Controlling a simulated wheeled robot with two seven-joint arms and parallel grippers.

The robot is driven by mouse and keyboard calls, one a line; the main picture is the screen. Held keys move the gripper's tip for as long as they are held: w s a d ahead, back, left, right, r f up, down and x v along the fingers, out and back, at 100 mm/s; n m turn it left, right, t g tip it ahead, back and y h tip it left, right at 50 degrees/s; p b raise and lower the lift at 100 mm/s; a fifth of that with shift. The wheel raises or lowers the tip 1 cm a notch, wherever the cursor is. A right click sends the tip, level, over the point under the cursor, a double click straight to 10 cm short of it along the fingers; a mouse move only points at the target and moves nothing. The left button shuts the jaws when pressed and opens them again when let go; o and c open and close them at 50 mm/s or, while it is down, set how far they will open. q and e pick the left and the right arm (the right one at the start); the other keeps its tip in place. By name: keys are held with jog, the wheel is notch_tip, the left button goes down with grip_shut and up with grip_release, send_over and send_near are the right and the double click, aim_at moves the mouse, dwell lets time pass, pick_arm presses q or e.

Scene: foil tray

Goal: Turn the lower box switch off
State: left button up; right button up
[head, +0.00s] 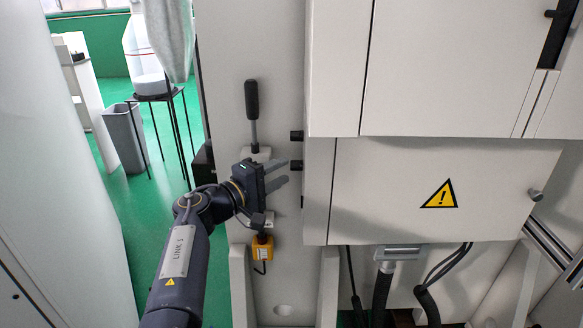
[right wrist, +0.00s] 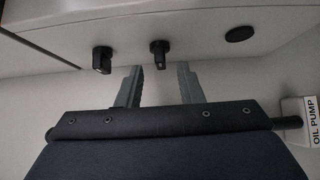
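The lower box (head: 400,190) is a pale cabinet with a yellow warning triangle, under a larger upper box (head: 430,70). A black rotary switch (head: 296,165) sticks out from the left side of the lower box. My right gripper (head: 283,171) is just left of this switch, fingers apart and pointing at it. In the right wrist view my right gripper (right wrist: 160,68) is open and empty, and a black knob (right wrist: 160,50) lies just ahead, between the fingertip lines. No contact shows. I cannot tell the switch's on or off position. My left gripper is not in view.
Another black knob (head: 296,136) sits just above the switch. A black-handled lever (head: 252,100) stands upright above my gripper, and a yellow box (head: 262,247) hangs below it. An OIL PUMP label (right wrist: 312,122) shows at the right wrist view's edge. Cables run beneath the lower box.

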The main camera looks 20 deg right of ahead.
aim_at(295, 165)
jog(key=x, duration=0.3)
jog(key=shift+d, duration=0.2)
jog(key=shift+c, duration=0.3)
grip_shut()
